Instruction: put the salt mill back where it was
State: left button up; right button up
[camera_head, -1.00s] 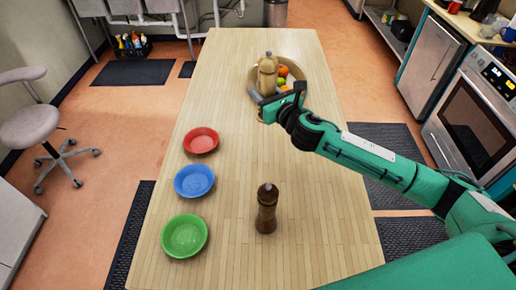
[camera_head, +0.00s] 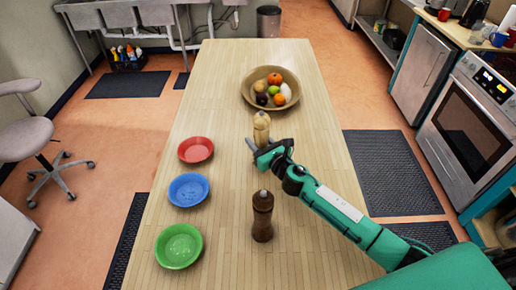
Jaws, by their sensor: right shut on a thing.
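The light wooden mill (camera_head: 261,126), which I take to be the salt mill, is upright over the middle of the table, between the fruit bowl and the dark mill. My right gripper (camera_head: 258,150) is shut around its lower part and hides its base, so I cannot tell whether it touches the table. A dark brown mill (camera_head: 262,218) with a light knob stands upright nearer to me. My left gripper is not in view.
On the wooden table (camera_head: 225,250), a fruit bowl (camera_head: 248,98) stands at the back. A red bowl (camera_head: 196,150), a blue bowl (camera_head: 188,189) and a green bowl (camera_head: 178,247) line the left side. The table's right side is clear apart from my arm.

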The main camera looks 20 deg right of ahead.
jog(key=shift+f+b, duration=0.35)
jog(key=shift+f, duration=1.15)
jog(key=shift+f, duration=0.2)
jog(key=o, duration=1.3)
jog(key=shift+s, duration=0.1)
jog(key=shift+c, duration=0.2)
